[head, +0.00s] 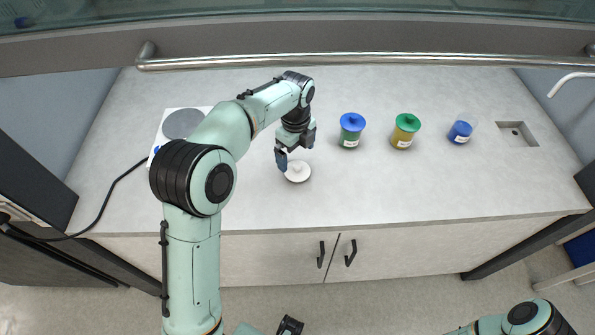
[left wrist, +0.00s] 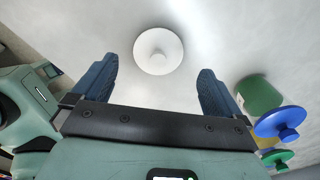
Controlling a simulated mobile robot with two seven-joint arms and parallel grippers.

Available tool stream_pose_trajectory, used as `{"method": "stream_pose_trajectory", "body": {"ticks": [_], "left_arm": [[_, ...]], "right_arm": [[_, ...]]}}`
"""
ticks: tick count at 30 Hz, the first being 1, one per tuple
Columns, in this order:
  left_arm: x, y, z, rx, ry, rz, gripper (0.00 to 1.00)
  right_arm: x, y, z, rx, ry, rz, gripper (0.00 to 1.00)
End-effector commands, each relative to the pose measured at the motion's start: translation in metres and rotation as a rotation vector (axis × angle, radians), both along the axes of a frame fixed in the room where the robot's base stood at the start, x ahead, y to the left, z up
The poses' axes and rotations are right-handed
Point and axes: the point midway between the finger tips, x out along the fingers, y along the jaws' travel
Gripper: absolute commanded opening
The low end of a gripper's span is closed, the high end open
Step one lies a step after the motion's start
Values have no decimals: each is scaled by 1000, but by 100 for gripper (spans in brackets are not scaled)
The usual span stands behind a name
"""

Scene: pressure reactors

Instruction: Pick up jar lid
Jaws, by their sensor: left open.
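A round white lid with a small knob (head: 297,172) lies on the grey worktop, near its front edge. It also shows in the left wrist view (left wrist: 158,51), ahead of and between the fingers. My left gripper (head: 283,158) is just above and beside the lid at its upper left in the head view. In the left wrist view its two blue fingers (left wrist: 152,88) are wide apart with nothing between them. The lid looks apart from both fingers. My right gripper cannot be made out; only part of what seems to be my right arm shows at the lower right.
A hotplate (head: 182,124) is behind my left arm. A metal rail (head: 360,59) crosses the back. Right front worktop is clear.

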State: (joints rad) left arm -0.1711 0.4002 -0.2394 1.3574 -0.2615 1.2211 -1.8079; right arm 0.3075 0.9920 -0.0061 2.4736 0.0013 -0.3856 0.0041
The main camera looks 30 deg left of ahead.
Motion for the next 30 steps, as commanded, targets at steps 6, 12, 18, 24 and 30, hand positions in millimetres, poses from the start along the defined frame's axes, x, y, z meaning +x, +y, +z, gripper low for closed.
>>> {"method": "stream_pose_trajectory", "body": {"ticks": [6, 12, 18, 24, 30], "left_arm": [[-3, -3, -20, 0, 4, -1, 100], [-5, -6, -48, 0, 2, 0, 100], [-4, -6, -56, 0, 0, 1, 100], [-4, -6, -56, 0, 0, 0, 80], [-4, -6, -55, 0, -1, 0, 50]], "right_arm": [[-1, 0, -3, 0, 1, 0, 43], [-3, 0, -7, 0, 2, 0, 43], [-3, 0, -8, 0, 2, 0, 43], [-3, 0, -7, 0, 2, 0, 43], [-3, 0, -7, 0, 2, 0, 43]]}}
